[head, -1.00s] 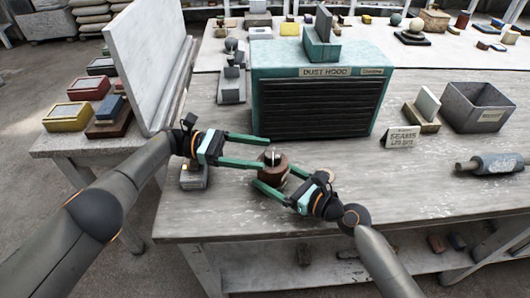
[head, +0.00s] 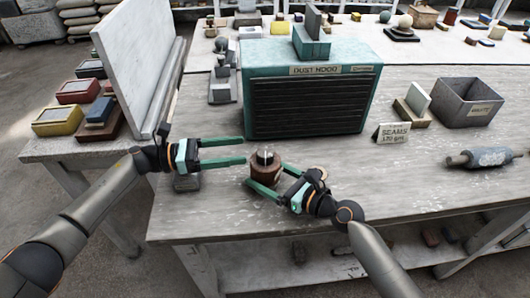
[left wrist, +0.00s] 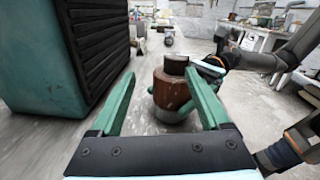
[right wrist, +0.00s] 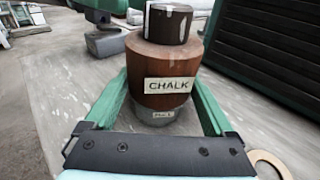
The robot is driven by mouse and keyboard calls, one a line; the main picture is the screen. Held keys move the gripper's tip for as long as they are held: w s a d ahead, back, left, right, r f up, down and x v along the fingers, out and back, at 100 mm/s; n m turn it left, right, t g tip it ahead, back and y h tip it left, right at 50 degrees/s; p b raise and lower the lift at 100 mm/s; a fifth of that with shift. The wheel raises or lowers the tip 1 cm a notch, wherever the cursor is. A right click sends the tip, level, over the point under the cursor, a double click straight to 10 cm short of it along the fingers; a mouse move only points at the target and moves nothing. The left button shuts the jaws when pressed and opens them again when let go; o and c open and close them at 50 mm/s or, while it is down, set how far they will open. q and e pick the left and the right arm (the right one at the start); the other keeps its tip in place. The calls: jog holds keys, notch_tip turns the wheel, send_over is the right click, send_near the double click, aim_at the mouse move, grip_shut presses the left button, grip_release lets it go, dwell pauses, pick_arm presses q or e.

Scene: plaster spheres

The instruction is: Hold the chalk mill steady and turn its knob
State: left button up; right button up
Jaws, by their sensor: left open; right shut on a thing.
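The chalk mill (head: 265,168) stands upright on the table in front of the dust hood. In the right wrist view the mill's brown wooden body (right wrist: 170,65) carries a CHALK label, above a grey base, with a dark knob (right wrist: 168,22) with a pale mark on top. My right gripper (head: 262,186) is shut on the mill's body, one finger on each side. My left gripper (head: 243,151) is open and empty, to the left of the mill at about knob height. In the left wrist view the mill (left wrist: 170,88) shows beyond and between the open fingers.
The teal dust hood (head: 310,100) stands close behind the mill. A SEAMS card (head: 393,133), a grey bin (head: 473,103) and a roller (head: 485,157) are to the right. A grey block (head: 187,183) sits under my left gripper. The table front right of the mill is clear.

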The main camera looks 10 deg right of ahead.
aim_at(257, 157)
pick_arm(q)
jog(key=shift+s+a+n+t+y, duration=0.9)
jog(key=shift+s+a+t, duration=0.9)
jog(key=shift+s+t, duration=1.25)
jog(key=x, duration=1.1)
jog(key=shift+s+d+r, duration=0.2)
jog(key=shift+d+r, duration=0.1)
jog(key=shift+d, duration=0.2)
jog(key=shift+c, duration=0.4)
jog(key=shift+g+h, duration=0.3)
jog(key=shift+g, duration=0.05)
grip_shut()
